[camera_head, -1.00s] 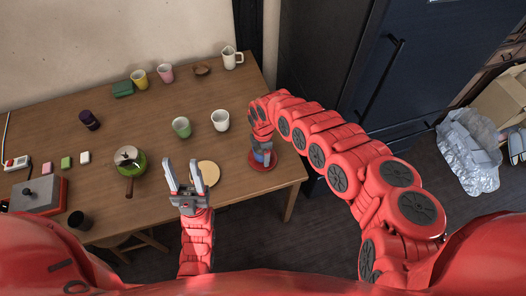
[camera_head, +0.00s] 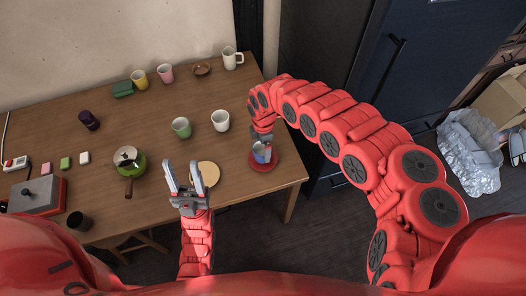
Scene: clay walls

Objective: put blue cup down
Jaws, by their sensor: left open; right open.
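The blue cup (camera_head: 259,154) stands upright on a red saucer (camera_head: 264,166) near the right end of the wooden table. My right gripper (camera_head: 261,137) is open and just behind the cup in the picture, close to its rim; I cannot tell whether they touch. The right arm's red links arch over the table's right edge. My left gripper (camera_head: 183,177) is open and empty, its fingers pointing away from me, left of a round pale yellow plate (camera_head: 207,173).
A white cup (camera_head: 220,120) and a green cup (camera_head: 181,127) stand mid-table. A green pot (camera_head: 130,162) with a handle is at the left. Yellow and pink cups, a brown dish (camera_head: 201,69) and a white pitcher (camera_head: 231,58) line the back. A dark cabinet (camera_head: 400,70) stands right.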

